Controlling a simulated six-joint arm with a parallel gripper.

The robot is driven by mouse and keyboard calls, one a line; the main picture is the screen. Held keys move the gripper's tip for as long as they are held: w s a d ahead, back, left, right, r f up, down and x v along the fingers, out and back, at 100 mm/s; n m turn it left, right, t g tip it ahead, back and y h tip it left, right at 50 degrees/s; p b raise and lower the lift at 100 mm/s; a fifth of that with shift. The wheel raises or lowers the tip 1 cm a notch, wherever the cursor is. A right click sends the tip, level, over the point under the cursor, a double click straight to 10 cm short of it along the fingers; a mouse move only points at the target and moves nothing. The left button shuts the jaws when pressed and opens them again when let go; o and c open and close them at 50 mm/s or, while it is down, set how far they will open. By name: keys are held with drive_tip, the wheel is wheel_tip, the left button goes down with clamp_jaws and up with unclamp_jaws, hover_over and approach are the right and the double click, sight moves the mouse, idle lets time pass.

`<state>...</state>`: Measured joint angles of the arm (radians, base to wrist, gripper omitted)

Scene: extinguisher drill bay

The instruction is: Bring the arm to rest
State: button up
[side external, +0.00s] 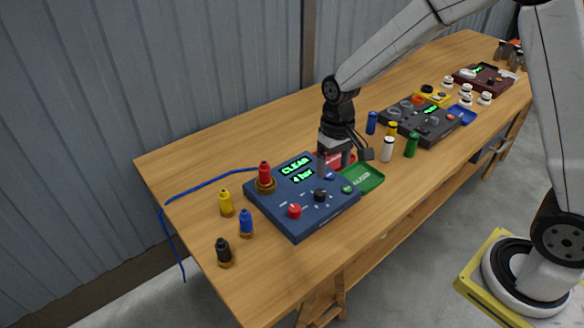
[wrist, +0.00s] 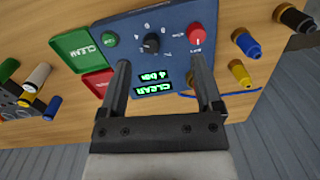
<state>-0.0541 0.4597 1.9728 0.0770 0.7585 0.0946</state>
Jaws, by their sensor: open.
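My gripper (side external: 343,160) hangs from the arm over the right back corner of a blue panel box (side external: 290,218). In the wrist view, my gripper (wrist: 160,72) is open, with its two fingers apart and nothing between them. The blue box (wrist: 180,22) lies below the fingers, its green display (wrist: 153,82) reading "CLEAR" and "4 bar". A red nozzle-like piece (side external: 264,175) stands in a brown ring on the box. Whether the fingers touch the box cannot be told.
A green tray (side external: 364,178) and a red tray (side external: 328,157) lie right of the box. Yellow (side external: 226,203), blue (side external: 246,223) and black (side external: 223,252) pieces stand at left. White (side external: 387,150) and green (side external: 411,145) cylinders stand near a dark panel (side external: 425,128).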

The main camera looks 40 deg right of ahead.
drive_tip(key=s+d+r+n+t, duration=0.1)
drive_tip(key=s+d+r+t, duration=0.1)
drive_tip(key=s, duration=1)
drive_tip(key=shift+d+t+h, duration=0.3)
drive_tip(key=shift+d+t, duration=0.25)
drive_tip(key=shift+t, duration=0.05)
drive_tip(key=shift+c, duration=0.2)
